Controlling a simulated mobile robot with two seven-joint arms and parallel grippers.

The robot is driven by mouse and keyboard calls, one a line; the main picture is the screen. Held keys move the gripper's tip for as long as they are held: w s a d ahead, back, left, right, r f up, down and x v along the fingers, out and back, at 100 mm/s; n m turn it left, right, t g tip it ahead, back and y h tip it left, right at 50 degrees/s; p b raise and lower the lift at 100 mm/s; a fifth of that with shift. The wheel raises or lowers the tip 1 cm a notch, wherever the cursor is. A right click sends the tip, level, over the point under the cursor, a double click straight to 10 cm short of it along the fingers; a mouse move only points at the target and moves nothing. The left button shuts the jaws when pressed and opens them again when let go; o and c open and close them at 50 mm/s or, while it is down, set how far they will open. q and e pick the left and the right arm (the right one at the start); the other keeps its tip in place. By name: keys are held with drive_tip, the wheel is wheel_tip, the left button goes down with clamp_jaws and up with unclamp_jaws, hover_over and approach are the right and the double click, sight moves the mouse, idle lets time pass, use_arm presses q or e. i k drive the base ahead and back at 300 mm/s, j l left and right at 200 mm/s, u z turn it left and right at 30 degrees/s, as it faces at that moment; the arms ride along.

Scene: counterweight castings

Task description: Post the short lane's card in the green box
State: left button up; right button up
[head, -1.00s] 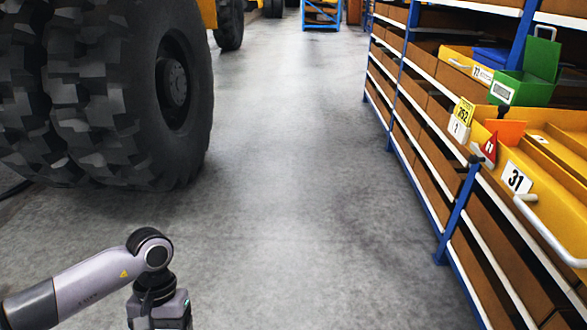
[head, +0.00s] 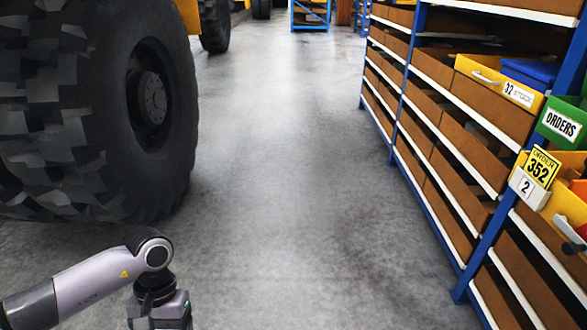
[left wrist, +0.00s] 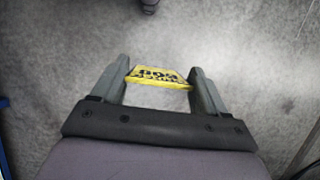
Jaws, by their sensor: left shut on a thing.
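My left gripper (left wrist: 158,70) is shut on a yellow card (left wrist: 158,77) with black print, seen upside down in the left wrist view. Its digits are hard to read there. The card is held over bare floor. In the head view my left arm is at the lower left and its fingertips are below the picture. A green box (head: 561,126) labelled ORDERS is on the rack at the right edge, partly cut off. Another yellow card (head: 541,167) reading 352 stands in a white holder (head: 527,187) marked 2, just below the green box. My right gripper is not in view.
Blue racks with brown bins (head: 466,103) line the right side. Another yellow bin (head: 565,206) is cut off at the right edge. A huge tyre (head: 85,120) stands at the left. The grey floor (head: 290,160) between is clear.

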sight(563, 139)
drive_tip(key=i+z, duration=0.35)
drive_tip(key=i+j+z, duration=0.2)
drive_tip(key=i+z, duration=0.15)
drive_tip(key=i+j+z, duration=0.1)
drive_tip(key=i+z, duration=0.15)
drive_tip(key=z, duration=0.15)
drive_tip(key=i+j+z, duration=0.15)
drive_tip(key=z, duration=0.25)
drive_tip(key=i+j+z, duration=0.2)
drive_tip(key=z, duration=0.2)
drive_tip(key=i+j+z, duration=0.2)
drive_tip(key=z, duration=0.15)
drive_tip(key=i+j+z, duration=0.15)
drive_tip(key=j+z, duration=0.15)
drive_tip(key=i+j+z, duration=0.25)
drive_tip(key=j+z, duration=0.3)
